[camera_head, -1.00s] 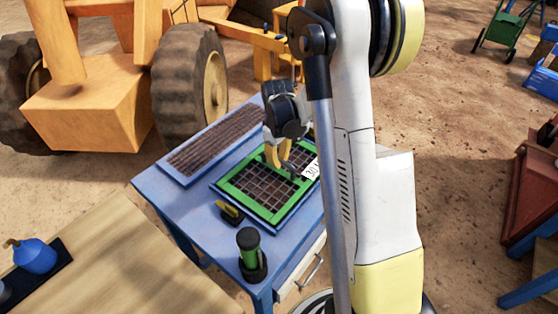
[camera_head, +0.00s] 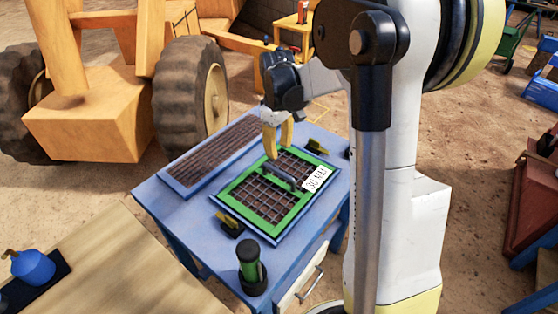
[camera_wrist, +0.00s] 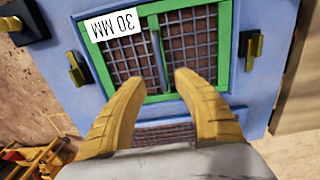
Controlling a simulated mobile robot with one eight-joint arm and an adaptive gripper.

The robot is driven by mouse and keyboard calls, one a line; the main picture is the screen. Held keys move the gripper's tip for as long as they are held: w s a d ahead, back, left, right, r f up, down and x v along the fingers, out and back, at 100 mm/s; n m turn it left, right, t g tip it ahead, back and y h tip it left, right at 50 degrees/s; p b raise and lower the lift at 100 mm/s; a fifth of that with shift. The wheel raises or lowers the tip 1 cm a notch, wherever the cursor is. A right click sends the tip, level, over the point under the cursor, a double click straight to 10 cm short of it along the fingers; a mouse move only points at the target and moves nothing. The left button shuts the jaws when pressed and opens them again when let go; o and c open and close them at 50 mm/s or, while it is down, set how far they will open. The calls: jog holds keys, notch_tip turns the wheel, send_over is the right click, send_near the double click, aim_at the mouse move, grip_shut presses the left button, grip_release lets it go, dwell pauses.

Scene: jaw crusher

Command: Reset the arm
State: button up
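My gripper (camera_head: 277,139) is above the far left edge of the green-framed screen in the head view. In the wrist view my gripper (camera_wrist: 157,80) shows two yellow fingers spread apart with nothing between them. The green-framed screen (camera_head: 235,187) lies on the blue table (camera_head: 185,213) with a dark handle bar across its middle. Its label (camera_head: 316,179) reads 30 MM. The screen also shows ahead of the fingers in the wrist view (camera_wrist: 152,24).
A second mesh panel (camera_head: 215,152) lies beside the screen. Yellow-and-black clamps (camera_head: 229,222) sit at the screen's sides. A green-and-black cylinder (camera_head: 250,265) stands at the table's front corner. A wooden table (camera_head: 120,260) with a blue oil can (camera_head: 33,266) is at lower left. A big wheeled machine (camera_head: 190,95) stands behind.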

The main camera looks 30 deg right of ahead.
jog(key=s+a+r+m+t, duration=0.2)
jog(key=s+a+r+t, duration=0.1)
jog(key=s+a+r, duration=0.5)
jog(key=s+a+r+m+t, duration=0.1)
jog(key=s+a+m+t, duration=0.1)
jog(key=s+a+t, duration=0.2)
jog(key=s+a, duration=0.3)
jog(key=s, duration=0.2)
jog(key=shift+s+a+r, duration=0.2)
jog(key=shift+s+r, duration=0.05)
dwell(0.5)
